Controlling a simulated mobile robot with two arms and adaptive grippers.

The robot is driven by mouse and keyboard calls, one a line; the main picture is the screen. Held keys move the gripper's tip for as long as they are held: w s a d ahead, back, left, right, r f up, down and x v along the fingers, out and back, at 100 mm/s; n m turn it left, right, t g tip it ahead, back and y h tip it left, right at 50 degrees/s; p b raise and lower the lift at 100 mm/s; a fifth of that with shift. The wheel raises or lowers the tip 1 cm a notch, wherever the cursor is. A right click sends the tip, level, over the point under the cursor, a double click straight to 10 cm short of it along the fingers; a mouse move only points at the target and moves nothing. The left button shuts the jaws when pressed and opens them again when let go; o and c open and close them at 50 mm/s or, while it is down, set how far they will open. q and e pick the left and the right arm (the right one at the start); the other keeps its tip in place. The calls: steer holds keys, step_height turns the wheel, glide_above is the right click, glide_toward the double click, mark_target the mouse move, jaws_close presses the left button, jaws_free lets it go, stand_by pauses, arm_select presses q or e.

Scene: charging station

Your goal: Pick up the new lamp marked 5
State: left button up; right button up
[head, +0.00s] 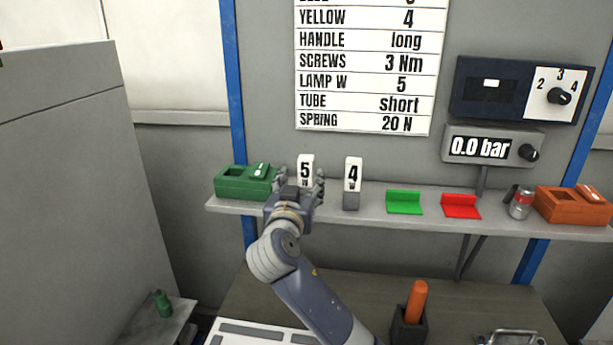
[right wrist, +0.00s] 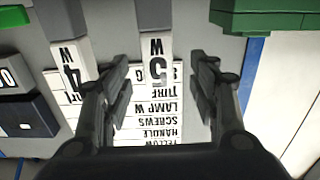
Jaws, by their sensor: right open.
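The lamp marked 5 (head: 306,166) is a white upright block with a black 5 and W. It stands on the shelf (head: 374,203), its lower part hidden behind my right gripper (head: 300,181). In the right wrist view, which is upside down, the lamp marked 5 (right wrist: 156,62) shows between the two open fingers of the right gripper (right wrist: 163,80), with gaps on both sides. I cannot tell how deep it sits between them. The lamp marked 4 (head: 352,173) stands to its right on a grey base. My left gripper is not in view.
A green box (head: 232,188) is close left of the gripper. Further right on the shelf are a green holder (head: 404,204), a red holder (head: 461,208), a can (head: 520,205) and an orange box (head: 570,210). A label sheet (head: 366,60) hangs behind.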

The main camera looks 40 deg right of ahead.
mark_target(305, 172)
steer(key=shift+w+d, duration=0.2)
steer(key=shift+d, duration=0.2)
steer(key=shift+w+d, duration=0.15)
steer(key=shift+d, duration=0.05)
steer(key=p+x, duration=0.1)
steer(key=x, duration=0.1)
steer(key=p+x, duration=0.2)
steer(key=shift+d+r, duration=0.15)
steer(key=shift+r, duration=0.1)
steer(key=shift+w+d, duration=0.2)
steer(key=shift+d, duration=0.1)
steer(key=shift+w+d+f, duration=0.1)
steer(key=shift+f, duration=0.05)
steer(key=shift+c, duration=1.3)
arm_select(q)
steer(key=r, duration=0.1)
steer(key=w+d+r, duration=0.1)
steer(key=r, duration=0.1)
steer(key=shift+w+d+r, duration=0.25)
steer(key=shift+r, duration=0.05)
arm_select(e)
steer(key=c, duration=0.9)
